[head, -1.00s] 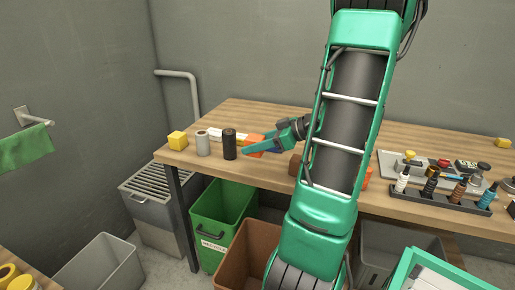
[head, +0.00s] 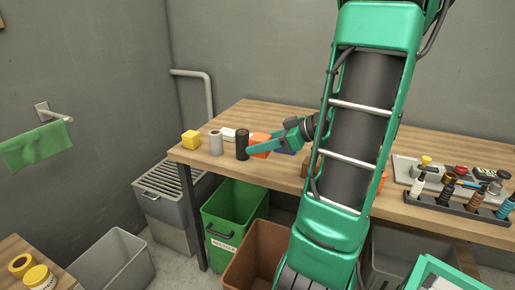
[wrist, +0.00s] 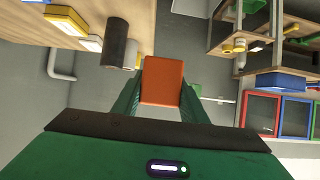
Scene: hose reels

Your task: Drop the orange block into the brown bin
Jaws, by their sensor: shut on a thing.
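My gripper (head: 262,147) is shut on the orange block (wrist: 163,80), which sits between the two green fingers in the wrist view. In the head view the orange block (head: 260,138) is partly covered by a finger, beside the black cylinder at the table's front left. I cannot tell its height above the tabletop. The brown bin (head: 239,275) stands on the floor in front of the table, below my gripper. It is open at the top; my arm hides its right side and the picture's edge cuts its bottom.
A green bin (head: 213,232) stands left of the brown one, with a grey slatted bin (head: 165,207) beyond. On the wooden table (head: 270,111) are a black cylinder (head: 242,146), a grey cylinder (head: 216,147) and a yellow block (head: 190,139). A bottle rack (head: 459,207) is at right.

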